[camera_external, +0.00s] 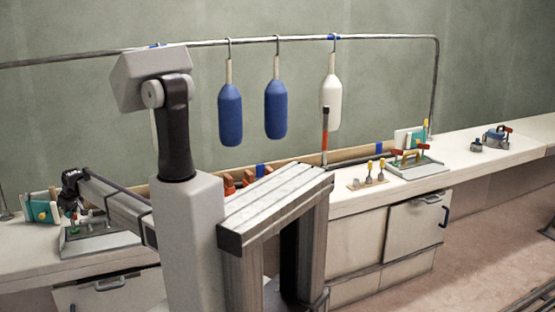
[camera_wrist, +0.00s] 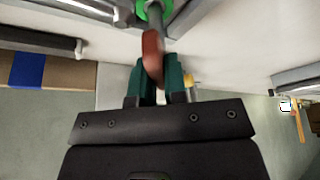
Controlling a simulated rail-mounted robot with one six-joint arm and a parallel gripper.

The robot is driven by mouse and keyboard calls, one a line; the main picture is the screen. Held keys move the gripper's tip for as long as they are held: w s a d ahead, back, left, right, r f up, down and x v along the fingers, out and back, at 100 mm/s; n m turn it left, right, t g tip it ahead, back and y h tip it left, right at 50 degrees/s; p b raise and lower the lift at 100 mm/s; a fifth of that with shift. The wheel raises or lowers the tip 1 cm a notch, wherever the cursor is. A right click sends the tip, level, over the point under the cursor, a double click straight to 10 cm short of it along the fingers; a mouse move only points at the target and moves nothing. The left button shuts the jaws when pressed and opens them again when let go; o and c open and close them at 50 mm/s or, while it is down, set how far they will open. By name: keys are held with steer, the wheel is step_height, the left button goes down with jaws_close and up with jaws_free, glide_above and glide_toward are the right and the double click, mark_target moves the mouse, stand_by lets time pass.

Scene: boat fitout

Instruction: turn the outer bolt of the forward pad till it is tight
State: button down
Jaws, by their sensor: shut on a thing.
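My gripper (camera_wrist: 159,82) is shut on a red-brown handle (camera_wrist: 152,52) in the wrist view. A grey shaft runs from the handle to a bright green ring (camera_wrist: 142,8) at the top edge, where the bolt seems to be. The bolt's head is hidden, and I cannot tell how tight it is. In the external view my gripper (camera_external: 73,212) is at the far left, pointing down over a grey plate (camera_external: 98,243) on the white bench. Small red and green parts show under it, too small to tell apart.
A teal block (camera_external: 40,210) stands left of my gripper. A similar station (camera_external: 415,168) and a small tool holder (camera_external: 366,184) stand on the right bench. Blue fenders (camera_external: 230,115) and a white fender (camera_external: 330,103) hang from a rail behind.

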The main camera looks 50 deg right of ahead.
steer(key=shift+m, duration=0.4)
steer(key=c, duration=1.2)
jaws_free()
steer(key=shift+o, duration=0.2)
steer(key=shift+r, duration=0.1)
steer(key=p+v, duration=1)
steer(key=shift+s+r, duration=0.25)
steer(key=shift+r, duration=0.15)
